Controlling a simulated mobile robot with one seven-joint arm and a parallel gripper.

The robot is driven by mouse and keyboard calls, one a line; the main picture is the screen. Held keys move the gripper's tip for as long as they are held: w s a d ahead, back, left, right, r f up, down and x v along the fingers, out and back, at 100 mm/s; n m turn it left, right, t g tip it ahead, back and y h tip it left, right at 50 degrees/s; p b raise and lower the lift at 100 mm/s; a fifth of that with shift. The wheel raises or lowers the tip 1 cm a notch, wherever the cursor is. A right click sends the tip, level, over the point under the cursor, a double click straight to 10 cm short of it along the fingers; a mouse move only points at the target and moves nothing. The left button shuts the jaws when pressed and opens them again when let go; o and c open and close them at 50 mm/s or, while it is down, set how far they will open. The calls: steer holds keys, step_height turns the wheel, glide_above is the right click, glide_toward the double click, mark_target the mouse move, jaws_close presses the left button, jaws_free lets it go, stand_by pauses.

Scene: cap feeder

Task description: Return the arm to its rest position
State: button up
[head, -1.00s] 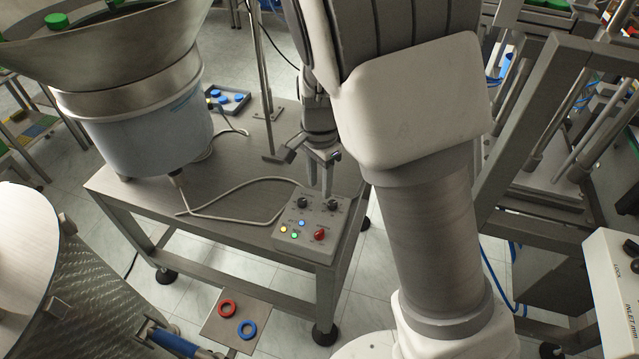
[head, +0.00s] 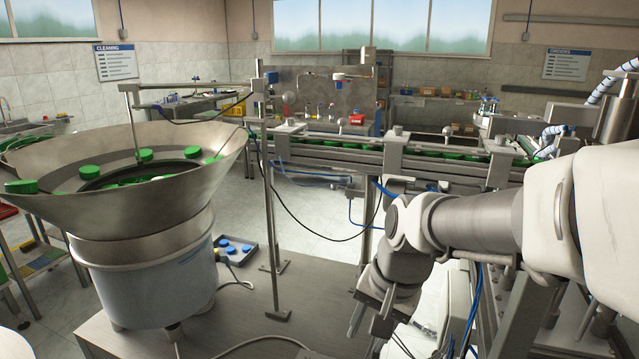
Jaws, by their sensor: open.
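My arm reaches in from the right of the head view, and its wrist hangs down over the right side of the feeder's table (head: 245,318). My gripper (head: 365,335) points downward at the lower middle of the view, with its fingers apart and nothing seen between them. The fingertips are near the bottom edge and partly hard to make out.
The feeder bowl (head: 75,227) with green caps stands at the left on its blue-grey drum. A rail (head: 330,150) carrying green caps runs behind my arm. A thin post (head: 268,215) stands left of my gripper.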

steer(key=s+d+r+n+t+h, duration=0.1)
steer(key=s+d+r+n+t, duration=0.2)
steer(key=s, duration=0.8)
steer(key=shift+s+d+r+n+t+h, duration=0.35)
steer(key=shift+d+r+n, duration=0.85)
steer(key=shift+d+r, duration=0.45)
